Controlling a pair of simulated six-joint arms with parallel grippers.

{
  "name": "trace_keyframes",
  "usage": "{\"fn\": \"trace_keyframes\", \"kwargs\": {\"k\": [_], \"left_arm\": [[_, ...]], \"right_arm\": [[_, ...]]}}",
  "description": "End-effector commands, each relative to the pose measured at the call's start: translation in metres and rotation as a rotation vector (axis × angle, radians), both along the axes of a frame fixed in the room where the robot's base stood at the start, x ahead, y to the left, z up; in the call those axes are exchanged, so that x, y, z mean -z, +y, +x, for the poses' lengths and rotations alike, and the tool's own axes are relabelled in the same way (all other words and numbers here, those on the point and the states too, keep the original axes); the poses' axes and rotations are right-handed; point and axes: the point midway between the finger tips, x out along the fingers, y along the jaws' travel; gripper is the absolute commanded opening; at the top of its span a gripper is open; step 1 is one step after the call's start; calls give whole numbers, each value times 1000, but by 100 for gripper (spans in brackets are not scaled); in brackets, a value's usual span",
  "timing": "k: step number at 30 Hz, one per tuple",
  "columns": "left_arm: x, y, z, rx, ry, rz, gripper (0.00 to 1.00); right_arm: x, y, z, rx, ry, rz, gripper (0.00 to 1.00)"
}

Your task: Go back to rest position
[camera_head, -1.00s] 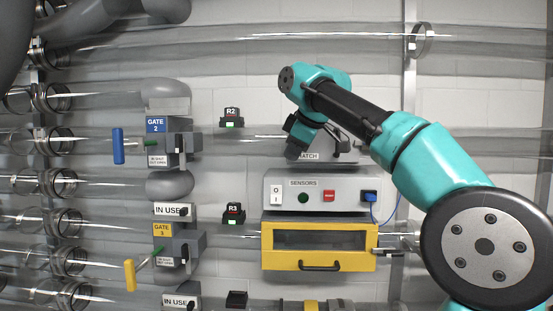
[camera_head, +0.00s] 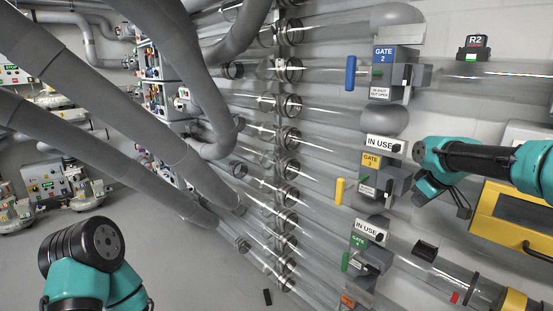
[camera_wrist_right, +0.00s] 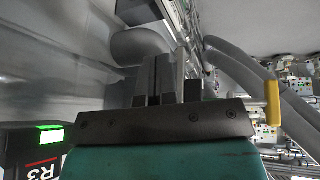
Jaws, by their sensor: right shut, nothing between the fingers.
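My right gripper (camera_head: 461,209) shows at the right in the head view, at the end of a teal and black arm. It is close to the gate 3 block and left of the yellow drawer box. In the right wrist view its two fingers (camera_wrist_right: 158,78) are together with nothing between them. My left arm, teal and black, shows at the bottom left of the head view. Its fingers are not visible.
Clear tubes run along the wall. Gate 2 (camera_head: 393,62) with a blue handle and gate 3 (camera_head: 371,160) with a yellow handle stand left of my right arm. The yellow box (camera_head: 487,215) is at the right. Thick grey pipes (camera_head: 110,95) cross the left; grey floor is below.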

Motion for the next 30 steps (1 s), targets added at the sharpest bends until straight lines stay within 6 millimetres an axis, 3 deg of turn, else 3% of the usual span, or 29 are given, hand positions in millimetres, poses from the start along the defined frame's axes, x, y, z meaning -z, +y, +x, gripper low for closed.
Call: {"fn": "trace_keyframes", "kwargs": {"k": [1,8,14,18,23,27,30], "left_arm": [[0,0,0,0,0,0,39],[0,0,0,0,0,0,39],[0,0,0,0,0,0,39],[0,0,0,0,0,0,39],[0,0,0,0,0,0,39],[0,0,0,0,0,0,39],[0,0,0,0,0,0,39]], "right_arm": [[30,10,5,4,24,19,0],[149,52,9,53,99,116,0],[256,90,-15,122,182,203,0],[328,117,-48,187,249,262,0],[401,145,-102,277,330,320,0],[455,167,-162,371,406,360,0],[483,179,-208,444,460,381,0]]}}
